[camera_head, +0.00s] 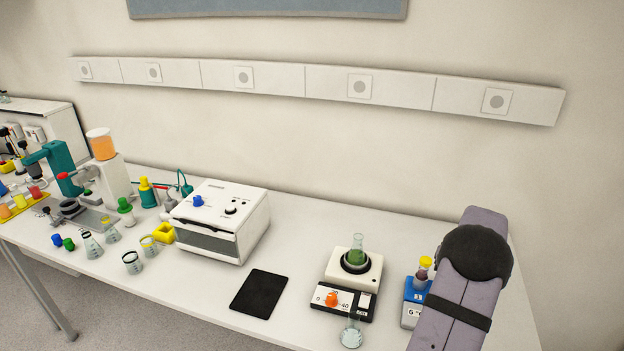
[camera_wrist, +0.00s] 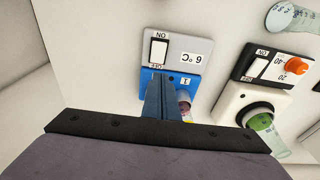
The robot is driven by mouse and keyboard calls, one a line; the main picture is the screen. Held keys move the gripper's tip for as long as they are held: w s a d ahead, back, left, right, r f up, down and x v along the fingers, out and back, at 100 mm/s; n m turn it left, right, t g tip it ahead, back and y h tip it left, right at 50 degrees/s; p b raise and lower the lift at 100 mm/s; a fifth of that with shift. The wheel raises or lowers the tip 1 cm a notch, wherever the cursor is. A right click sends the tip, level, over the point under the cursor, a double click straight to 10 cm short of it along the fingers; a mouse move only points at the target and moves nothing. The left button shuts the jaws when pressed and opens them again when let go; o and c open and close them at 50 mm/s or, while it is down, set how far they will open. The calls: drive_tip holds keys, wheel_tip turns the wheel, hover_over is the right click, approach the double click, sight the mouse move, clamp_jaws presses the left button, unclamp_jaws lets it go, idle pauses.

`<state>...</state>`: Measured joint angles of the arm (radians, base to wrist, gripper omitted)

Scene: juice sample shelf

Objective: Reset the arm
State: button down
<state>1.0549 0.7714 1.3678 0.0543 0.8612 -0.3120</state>
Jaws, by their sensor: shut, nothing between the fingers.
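My gripper (camera_wrist: 161,84) shows in the wrist view as narrow blue-grey fingers, shut with nothing between them. In the head view the tube, with a yellow top (camera_head: 425,263), stands at the blue device (camera_head: 412,309), left of my arm. My gripper's fingers cannot be made out in the head view.
A stirrer plate (camera_head: 367,271) holds a flask of green liquid (camera_head: 357,256); a clear flask (camera_head: 351,335) stands in front. A black pad (camera_head: 259,293) and a white box device (camera_head: 226,213) lie further left, with crowded glassware beyond. The bench behind the stirrer plate is clear.

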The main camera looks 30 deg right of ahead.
drive_tip(key=w+a+r+n, duration=0.1)
drive_tip(key=w+a, duration=0.1)
drive_tip(key=a, duration=0.6)
drive_tip(key=w+a+r+n, duration=0.1)
drive_tip(key=w+a, duration=0.2)
drive_tip(key=a, duration=0.6)
drive_tip(key=w+a+r+n+b, duration=0.1)
drive_tip(key=w+a+n, duration=0.1)
drive_tip(key=a, duration=0.7)
drive_tip(key=shift+w+r+y, duration=0.1)
drive_tip(key=shift+w+y, duration=0.05)
drive_tip(key=shift+y, duration=0.25)
drive_tip(key=s+a+f+n, duration=0.1)
drive_tip(key=s+a+n, duration=0.1)
drive_tip(key=s+a, duration=0.4)
drive_tip(key=s+a+f+n+g+b, duration=0.1)
drive_tip(key=s+a, duration=0.6)
drive_tip(key=a, duration=0.7)
drive_tip(key=shift+a+n, duration=0.35)
drive_tip(key=shift+n, duration=0.55)
